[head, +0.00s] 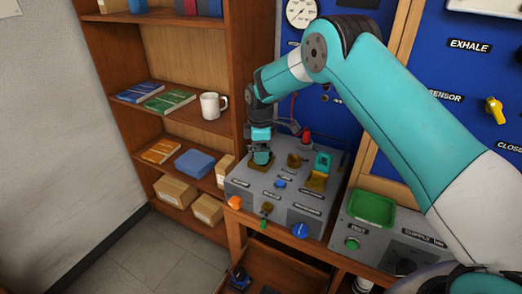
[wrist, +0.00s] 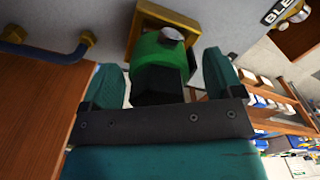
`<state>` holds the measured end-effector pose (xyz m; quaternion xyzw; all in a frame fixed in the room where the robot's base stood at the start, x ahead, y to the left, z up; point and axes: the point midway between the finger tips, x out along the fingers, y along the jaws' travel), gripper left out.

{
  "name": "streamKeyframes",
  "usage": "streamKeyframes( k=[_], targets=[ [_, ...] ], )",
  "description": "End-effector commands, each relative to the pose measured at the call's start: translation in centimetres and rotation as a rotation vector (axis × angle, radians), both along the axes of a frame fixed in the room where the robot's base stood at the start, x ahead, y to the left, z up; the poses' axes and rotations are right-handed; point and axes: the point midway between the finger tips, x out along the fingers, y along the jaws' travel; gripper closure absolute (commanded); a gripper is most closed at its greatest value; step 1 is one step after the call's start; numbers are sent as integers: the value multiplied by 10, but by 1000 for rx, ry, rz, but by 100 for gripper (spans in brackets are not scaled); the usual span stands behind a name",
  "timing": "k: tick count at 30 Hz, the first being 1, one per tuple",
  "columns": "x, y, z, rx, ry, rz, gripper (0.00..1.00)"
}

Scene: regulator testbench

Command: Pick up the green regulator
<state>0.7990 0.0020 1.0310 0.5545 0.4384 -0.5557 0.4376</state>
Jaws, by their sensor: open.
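The green regulator (wrist: 172,58) shows in the wrist view between the two teal fingers of my gripper (wrist: 162,70). It has a black lower part and a grey round piece at its upper edge, and it sits against a brass-coloured socket (wrist: 150,22). My gripper is open, with a finger on each side of the regulator; whether either touches it I cannot tell. In the head view my gripper (head: 262,150) points down at the left back of the grey testbench (head: 242,185), over a brass-coloured base, and largely hides the regulator.
A teal block (head: 323,161), a red-topped part (head: 306,136) and an orange knob (head: 235,202) are on the bench. A green tray (head: 371,208) lies on the supply box at right. A shelf (head: 190,125) with books and a white mug (head: 212,105) stands at left.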

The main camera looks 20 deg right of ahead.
Motion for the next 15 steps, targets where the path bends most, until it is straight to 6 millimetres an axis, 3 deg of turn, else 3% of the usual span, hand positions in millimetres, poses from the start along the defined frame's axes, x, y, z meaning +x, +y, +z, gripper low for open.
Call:
streamKeyframes(
  k=[6, 15],
  targets=[
    [0, 0, -1, 1, -2, 0, 14],
    [0, 0, -1, 1, -2, 0, 83]
  ],
)
